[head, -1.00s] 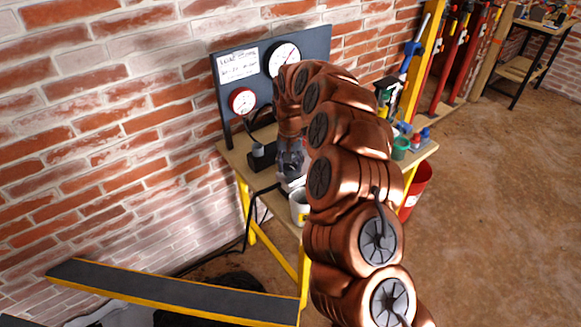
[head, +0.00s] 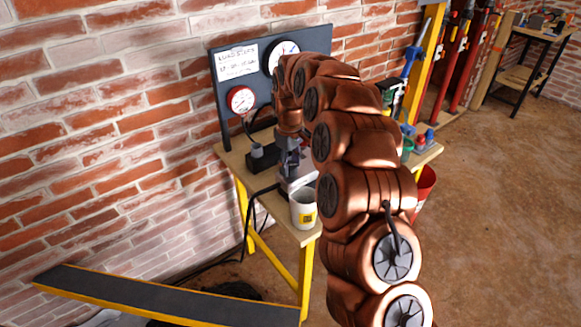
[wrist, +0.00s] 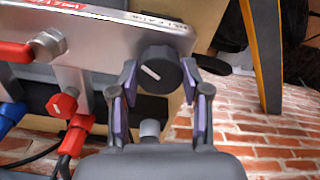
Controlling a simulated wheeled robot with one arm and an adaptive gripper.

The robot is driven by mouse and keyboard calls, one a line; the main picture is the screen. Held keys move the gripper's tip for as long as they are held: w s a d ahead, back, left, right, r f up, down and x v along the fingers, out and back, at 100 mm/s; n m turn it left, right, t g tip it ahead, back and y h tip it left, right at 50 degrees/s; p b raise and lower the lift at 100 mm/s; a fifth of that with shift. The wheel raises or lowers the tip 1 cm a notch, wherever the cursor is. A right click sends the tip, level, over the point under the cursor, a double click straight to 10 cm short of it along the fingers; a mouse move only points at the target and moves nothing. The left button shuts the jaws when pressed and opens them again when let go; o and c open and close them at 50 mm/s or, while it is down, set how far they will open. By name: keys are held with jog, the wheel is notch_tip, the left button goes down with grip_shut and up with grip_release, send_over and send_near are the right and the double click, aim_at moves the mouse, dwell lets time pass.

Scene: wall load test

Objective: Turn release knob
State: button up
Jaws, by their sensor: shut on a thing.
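The release knob (wrist: 158,70) is a round black knob with a white pointer line, on a silver metal panel (wrist: 100,25) in the wrist view. The pointer slants from upper left to lower right. My gripper (wrist: 160,82) has one finger on each side of the knob and is shut on it. In the head view my gripper (head: 291,160) points down at the table beside the gauge board, and the knob is hidden there.
A dark board with a white gauge (head: 284,56) and a red gauge (head: 241,100) stands at the back of the table (head: 240,170). Red fittings (wrist: 62,105) and a red lever (wrist: 18,52) sit left of the knob.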

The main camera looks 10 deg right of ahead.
aim_at(290, 165)
jog(key=n+b, duration=0.1)
jog(key=n, duration=0.4)
jog(key=shift+n, duration=0.4)
jog(key=shift+w+r, duration=0.1)
dwell(0.3)
jog(key=o, duration=1.1)
jog(key=shift+o, duration=0.2)
notch_tip(290, 165, up, 12)
